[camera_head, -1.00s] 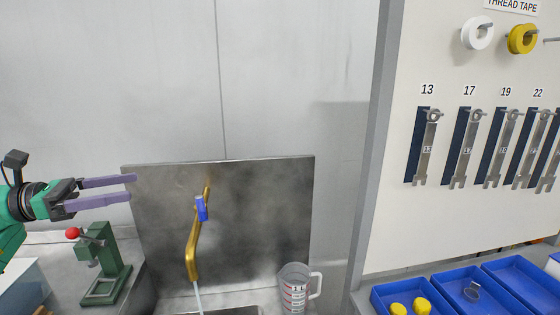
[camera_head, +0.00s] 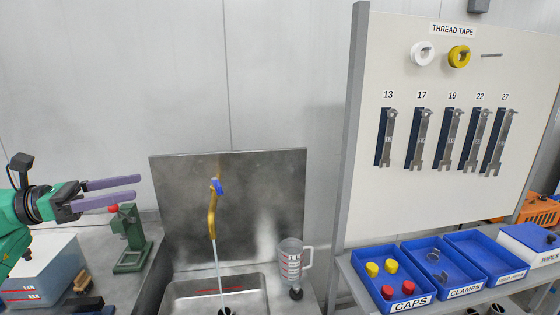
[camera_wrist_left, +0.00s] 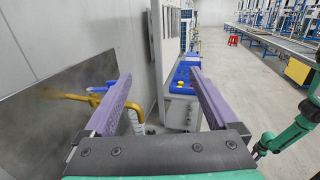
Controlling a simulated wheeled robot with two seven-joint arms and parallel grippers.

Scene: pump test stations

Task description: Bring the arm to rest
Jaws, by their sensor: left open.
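My left gripper (camera_head: 138,187) is open and empty, with its two purple fingers apart. In the head view it comes in from the left, in front of the grey wall and above a green bench press (camera_head: 132,240) with a red knob. In the left wrist view its fingers (camera_wrist_left: 160,84) point past the sink and the tool board. My right gripper is not in the head view. A green arm part shows at the right of the left wrist view.
A brass tap (camera_head: 212,215) with a blue handle runs water into a steel sink (camera_head: 180,292). A clear measuring jug (camera_head: 291,262) stands beside it. Blue bins (camera_head: 395,303) sit below a board (camera_head: 440,215) with hung wrenches.

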